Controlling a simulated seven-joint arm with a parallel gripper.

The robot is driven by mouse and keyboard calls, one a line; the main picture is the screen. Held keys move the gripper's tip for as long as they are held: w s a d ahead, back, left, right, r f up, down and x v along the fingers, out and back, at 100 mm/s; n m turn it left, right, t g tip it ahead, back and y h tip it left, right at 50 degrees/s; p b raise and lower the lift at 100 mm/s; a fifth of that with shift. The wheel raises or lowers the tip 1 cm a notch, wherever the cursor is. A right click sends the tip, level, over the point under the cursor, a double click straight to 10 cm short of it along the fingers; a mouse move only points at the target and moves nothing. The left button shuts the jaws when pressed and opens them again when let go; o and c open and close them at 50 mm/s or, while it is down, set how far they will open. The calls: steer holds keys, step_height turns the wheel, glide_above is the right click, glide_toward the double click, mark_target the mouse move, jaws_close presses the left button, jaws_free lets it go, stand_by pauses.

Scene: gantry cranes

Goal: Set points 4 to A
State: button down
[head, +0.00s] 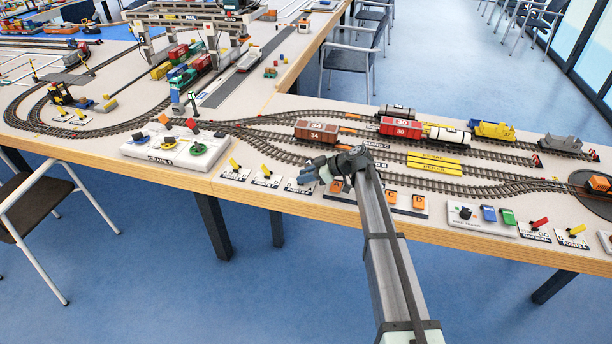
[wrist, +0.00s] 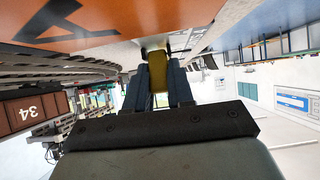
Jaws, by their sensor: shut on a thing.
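My gripper (head: 312,174) is low over the front edge of the layout, at the right end of a row of small lever plates. In the wrist view my gripper (wrist: 160,82) has both fingers closed around a yellow lever handle (wrist: 157,70). In the head view my gripper hides this lever, and part of its white plate (head: 297,188) shows. Two other yellow levers, one at left (head: 235,164) and one in the middle (head: 265,171), lean on their plates. I cannot read the plates' numbers. An orange tile with a letter A (wrist: 65,22) is close by in the wrist view.
Orange lettered tiles (head: 405,199) stand just right of my gripper, partly behind my arm. A white control box (head: 175,148) with knobs is to the left. Tracks with a brown wagon marked 34 (head: 316,132) and a red wagon (head: 400,127) lie behind.

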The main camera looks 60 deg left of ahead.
steer(key=shift+f, duration=0.1)
steer(key=c, duration=1)
jaws_free()
steer(key=v, duration=1.4)
